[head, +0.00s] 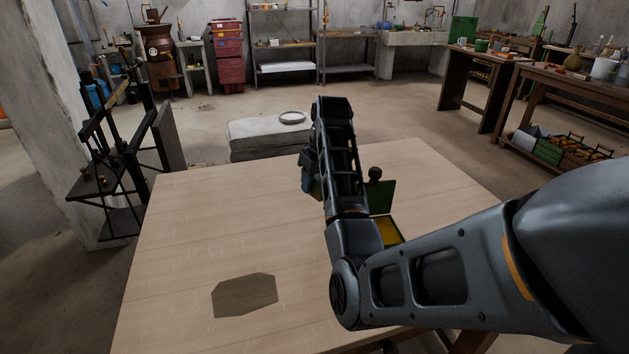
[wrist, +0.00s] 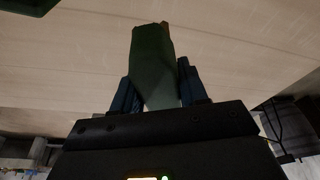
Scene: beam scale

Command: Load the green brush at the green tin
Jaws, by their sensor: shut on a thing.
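My gripper (wrist: 156,80) is shut on a green, flat-sided piece, which looks like the green brush (wrist: 153,50), in the wrist view. Its far end points away from the jaws over the pale wooden surface, and no bristles can be made out. In the head view my arm hides most of the gripper and the brush. The green tin (head: 387,230), with a yellow inside, stands partly behind my arm on the table, with an upright green panel (head: 381,197) at its back. A dark green edge (wrist: 28,5) shows at the wrist view's top left.
The wooden table (head: 200,215) is mostly bare at the left and front, with a dark eight-sided patch (head: 245,296). A dark round knob (head: 375,173) rises behind the green panel. A black metal stand (head: 105,150) is beyond the table's left edge; a grey block (head: 268,138) lies behind.

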